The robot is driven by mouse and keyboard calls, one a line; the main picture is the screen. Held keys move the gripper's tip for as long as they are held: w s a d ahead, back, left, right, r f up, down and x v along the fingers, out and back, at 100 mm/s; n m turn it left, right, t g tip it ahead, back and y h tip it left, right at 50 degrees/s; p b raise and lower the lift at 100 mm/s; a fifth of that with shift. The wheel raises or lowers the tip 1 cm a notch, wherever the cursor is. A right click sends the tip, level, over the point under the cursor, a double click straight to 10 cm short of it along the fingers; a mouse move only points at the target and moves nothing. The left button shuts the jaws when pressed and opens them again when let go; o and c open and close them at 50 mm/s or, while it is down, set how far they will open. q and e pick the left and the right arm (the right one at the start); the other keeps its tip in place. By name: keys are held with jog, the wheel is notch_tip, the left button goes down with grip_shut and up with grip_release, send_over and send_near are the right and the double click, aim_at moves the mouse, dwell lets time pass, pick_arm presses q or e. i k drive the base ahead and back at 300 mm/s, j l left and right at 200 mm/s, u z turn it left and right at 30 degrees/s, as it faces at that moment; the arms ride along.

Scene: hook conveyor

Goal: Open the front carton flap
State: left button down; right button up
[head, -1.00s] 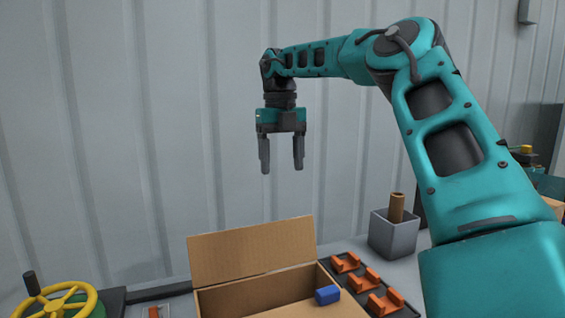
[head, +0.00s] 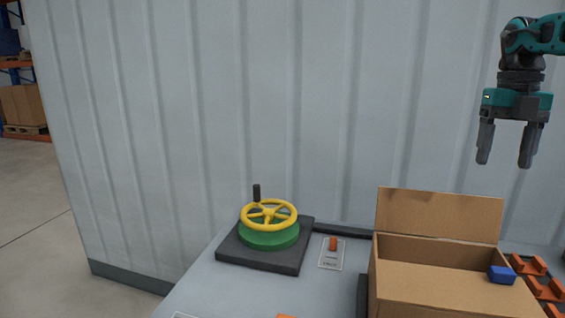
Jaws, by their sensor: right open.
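The brown carton (head: 440,288) stands on the table at the lower right, its lower part cut off by the frame. Its back flap (head: 438,214) stands up, and part of the dark inside shows in front of it. A tan panel lies before that gap; I cannot tell whether it is the front flap or the front wall. A blue block (head: 502,274) sits at the carton's right end. My right gripper (head: 506,150) hangs above and behind the carton, fingers down, open and empty, touching nothing. My left gripper is out of view.
A yellow handwheel (head: 269,214) on a green base stands on a dark plate left of the carton. A small orange switch (head: 333,243) is between them. An orange-part tray (head: 545,290) lies right of the carton. A ribbed wall stands behind.

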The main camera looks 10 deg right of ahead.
aim_at(499, 292)
jog(key=k+j, duration=0.85)
jog(key=k, duration=0.15)
